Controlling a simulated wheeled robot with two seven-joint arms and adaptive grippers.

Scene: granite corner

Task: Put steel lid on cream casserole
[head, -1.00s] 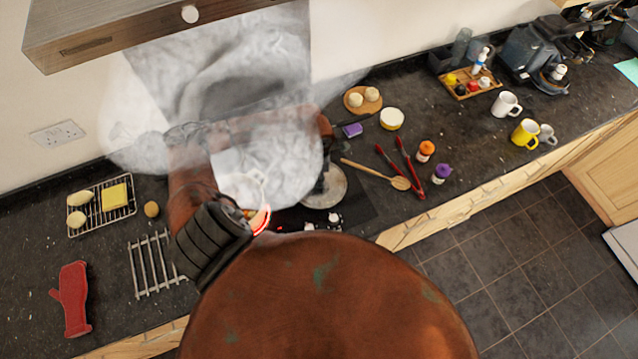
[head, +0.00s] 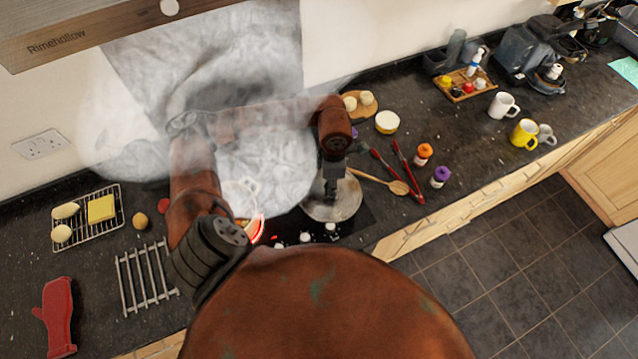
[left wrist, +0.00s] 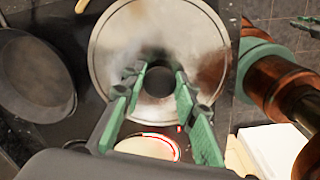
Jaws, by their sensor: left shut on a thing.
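The steel lid (head: 345,203) is a round shiny disc right of the cream casserole in the head view. My left gripper (head: 331,188) points down at its middle. In the left wrist view, the green fingers of my left gripper (left wrist: 155,88) close on the dark knob of the steel lid (left wrist: 112,50). The cream casserole (head: 240,192) sits by a glowing red ring, partly covered by steam and my left arm. What seems to be my right gripper (left wrist: 302,26) shows only as small green and dark parts at the wrist view's edge.
A dark frying pan (left wrist: 30,75) is at the left of the wrist view. A wooden spoon (head: 385,182) and red tongs (head: 405,170) lie right of the lid. A wire rack (head: 145,275) is left of the casserole. Steam covers the back of the hob.

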